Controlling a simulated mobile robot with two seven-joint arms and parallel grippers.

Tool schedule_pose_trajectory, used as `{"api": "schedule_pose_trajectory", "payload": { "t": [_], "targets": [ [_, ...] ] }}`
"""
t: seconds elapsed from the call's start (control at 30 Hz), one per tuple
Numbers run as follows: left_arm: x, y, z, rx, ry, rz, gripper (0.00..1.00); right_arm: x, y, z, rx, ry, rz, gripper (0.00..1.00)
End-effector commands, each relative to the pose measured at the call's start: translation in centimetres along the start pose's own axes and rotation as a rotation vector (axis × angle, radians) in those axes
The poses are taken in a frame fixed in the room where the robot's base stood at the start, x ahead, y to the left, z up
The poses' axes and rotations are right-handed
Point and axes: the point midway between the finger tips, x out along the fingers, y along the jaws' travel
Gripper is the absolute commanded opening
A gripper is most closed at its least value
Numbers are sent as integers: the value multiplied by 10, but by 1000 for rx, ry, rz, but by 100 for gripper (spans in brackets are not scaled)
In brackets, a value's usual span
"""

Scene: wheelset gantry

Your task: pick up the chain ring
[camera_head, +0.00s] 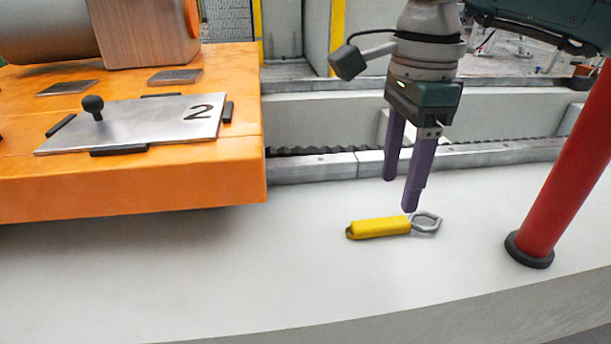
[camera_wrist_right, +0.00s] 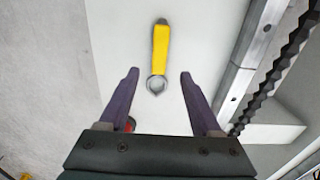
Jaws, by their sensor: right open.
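The chain ring, a yellow sleeve (camera_head: 379,228) with a grey metal link at its right end (camera_head: 426,222), lies on the white ledge. My right gripper (camera_head: 400,194) points down just above and behind the link, open and empty. In the right wrist view the yellow sleeve (camera_wrist_right: 161,50) lies ahead of the fingers, and its metal link (camera_wrist_right: 156,85) sits between the two purple fingertips (camera_wrist_right: 158,73), with space on both sides. The gripper appears apart from the ring. My left gripper is not in view.
A red post (camera_head: 568,165) with a black foot stands to the right. An orange block (camera_head: 150,192) carries a metal plate (camera_head: 150,122) marked 2 with a black knob. A rail with a toothed rack (camera_head: 320,166) runs behind. The front ledge is clear.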

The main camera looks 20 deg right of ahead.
Motion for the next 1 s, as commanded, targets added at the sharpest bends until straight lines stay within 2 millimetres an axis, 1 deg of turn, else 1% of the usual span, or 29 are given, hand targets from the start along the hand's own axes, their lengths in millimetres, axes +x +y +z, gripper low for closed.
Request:
{"api": "schedule_pose_trajectory", "payload": {
  "t": [0.03,0.17,0.3,0.4,0.47,0.67,1.0],
  "targets": [
    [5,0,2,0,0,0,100,8,0,0,0,-1,0,65],
    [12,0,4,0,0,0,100,20,1,1,0,-3,1,65],
    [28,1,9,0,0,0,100,44,3,2,1,-4,2,65],
    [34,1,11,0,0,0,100,57,3,2,0,-3,2,65],
    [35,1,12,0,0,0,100,60,3,2,0,-3,1,65],
    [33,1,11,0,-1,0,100,58,2,2,0,-3,-1,65],
    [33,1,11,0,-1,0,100,58,2,2,0,-3,-1,27]
  ]
}}
